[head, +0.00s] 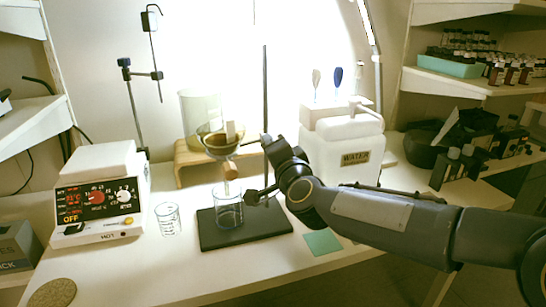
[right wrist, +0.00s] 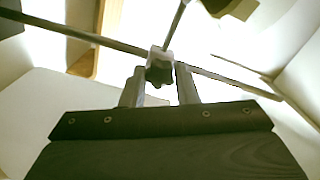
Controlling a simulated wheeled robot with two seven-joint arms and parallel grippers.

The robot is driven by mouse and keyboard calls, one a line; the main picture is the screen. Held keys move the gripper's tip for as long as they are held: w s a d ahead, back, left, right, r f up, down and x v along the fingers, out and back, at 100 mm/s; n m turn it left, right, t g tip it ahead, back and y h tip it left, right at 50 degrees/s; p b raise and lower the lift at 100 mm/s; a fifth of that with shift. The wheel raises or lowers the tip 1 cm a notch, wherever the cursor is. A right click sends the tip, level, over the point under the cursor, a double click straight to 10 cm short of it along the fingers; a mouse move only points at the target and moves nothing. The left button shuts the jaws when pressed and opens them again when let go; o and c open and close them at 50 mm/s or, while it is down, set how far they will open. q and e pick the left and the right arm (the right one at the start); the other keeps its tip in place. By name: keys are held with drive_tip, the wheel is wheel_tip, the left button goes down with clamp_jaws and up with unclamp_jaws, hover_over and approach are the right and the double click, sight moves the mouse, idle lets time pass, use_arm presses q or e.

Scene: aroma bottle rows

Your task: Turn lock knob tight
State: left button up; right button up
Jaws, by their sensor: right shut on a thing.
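In the right wrist view, a dark lobed lock knob (right wrist: 158,74) sits on a pale clamp block (right wrist: 161,55) where thin rods cross. My right gripper (right wrist: 160,92) is shut on the knob, one finger on each side. In the head view my right gripper (head: 268,146) is beside the upright rod (head: 265,85) of the stand, and the knob is hidden there. The stand's black base (head: 262,228) lies on the table with a glass beaker (head: 228,212) on it. A bowl-like funnel (head: 222,147) is above the beaker. My left gripper is not in view.
A hot plate (head: 98,200) and a small beaker (head: 168,219) stand to the left. A white water container (head: 342,145) is behind my right arm. A green square (head: 323,242) lies right of the base. The front left table is mostly clear.

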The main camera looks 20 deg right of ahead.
drive_tip(key=shift+m+b, duration=6.4)
drive_tip(key=shift+m, duration=6.8)
drive_tip(key=o, duration=1)
drive_tip(key=shift+c, duration=0.2)
